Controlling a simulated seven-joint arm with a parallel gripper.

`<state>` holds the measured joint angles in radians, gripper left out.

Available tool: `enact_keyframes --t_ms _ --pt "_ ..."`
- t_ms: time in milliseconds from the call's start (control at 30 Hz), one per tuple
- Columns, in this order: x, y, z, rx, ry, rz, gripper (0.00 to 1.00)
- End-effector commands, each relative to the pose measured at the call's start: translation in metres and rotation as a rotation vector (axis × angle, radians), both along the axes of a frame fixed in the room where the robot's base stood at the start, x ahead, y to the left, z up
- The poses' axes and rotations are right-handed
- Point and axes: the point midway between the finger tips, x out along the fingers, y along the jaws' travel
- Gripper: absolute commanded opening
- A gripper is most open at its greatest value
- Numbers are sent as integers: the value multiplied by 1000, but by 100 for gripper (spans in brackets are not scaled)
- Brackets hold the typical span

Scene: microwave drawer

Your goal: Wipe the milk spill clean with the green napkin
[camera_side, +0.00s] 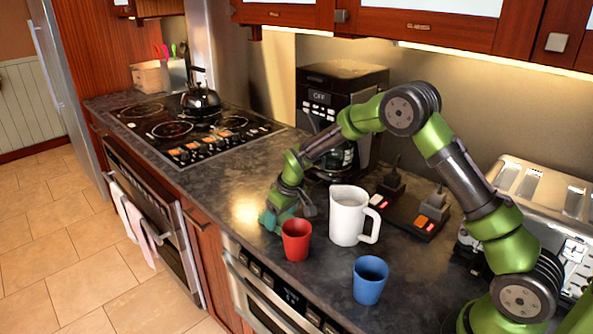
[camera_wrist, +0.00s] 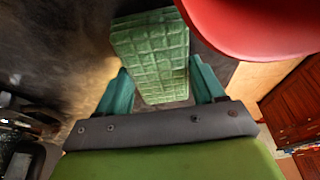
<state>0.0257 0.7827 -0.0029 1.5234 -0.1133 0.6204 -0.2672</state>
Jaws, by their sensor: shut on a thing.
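My gripper (camera_wrist: 160,92) is shut on the green napkin (camera_wrist: 150,45), a folded, quilted block between its two teal fingers in the wrist view. In the side view my gripper (camera_side: 277,217) is low over the dark counter, just behind and left of the red cup. The napkin is mostly hidden there. The red cup (camera_side: 296,241) stands upright near the counter's front edge and fills the upper right of the wrist view (camera_wrist: 255,25). I cannot make out the milk spill in either view; a bright patch on the counter left of my gripper looks like glare.
A white pitcher (camera_side: 347,218) stands right of the red cup, and a blue cup (camera_side: 369,280) stands nearer the front. A coffee maker (camera_side: 330,100), a black base with switches (camera_side: 415,212) and a toaster (camera_side: 540,205) are behind. The counter toward the stove (camera_side: 195,130) is clear.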

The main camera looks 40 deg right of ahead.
Motion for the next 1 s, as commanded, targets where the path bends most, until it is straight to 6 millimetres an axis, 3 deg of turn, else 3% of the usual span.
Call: enact_keyframes --t_ms 400,1000 --pt "-22 0 -1 0 3 -1 29" --pt "6 1 -1 0 2 0 29"
